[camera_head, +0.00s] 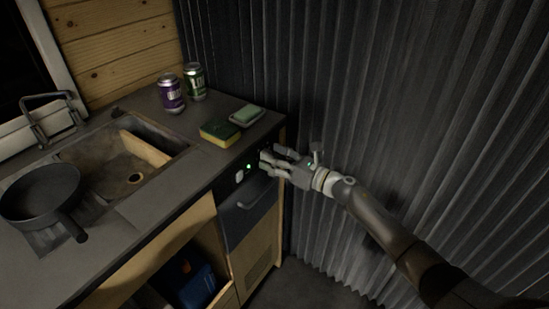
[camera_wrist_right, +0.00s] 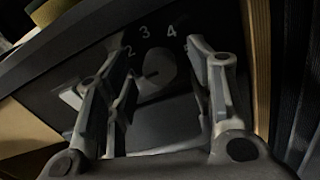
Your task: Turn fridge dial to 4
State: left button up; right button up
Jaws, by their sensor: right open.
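The fridge (camera_head: 247,213) is a dark-fronted unit under the right end of the counter, with a handle and a control panel along its top. In the head view the gripper mostly hides the dial. My left gripper is not in view.
A green light (camera_head: 249,166) and a pale switch (camera_head: 239,176) are left of my gripper. A sponge (camera_head: 220,133), a soap dish (camera_head: 247,116) and two cans (camera_head: 171,93) stand on the counter above. A pan (camera_head: 40,192) and sink are left. A corrugated wall (camera_head: 400,110) is right.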

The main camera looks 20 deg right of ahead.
jog(key=c, duration=1)
jog(key=shift+c, duration=0.2)
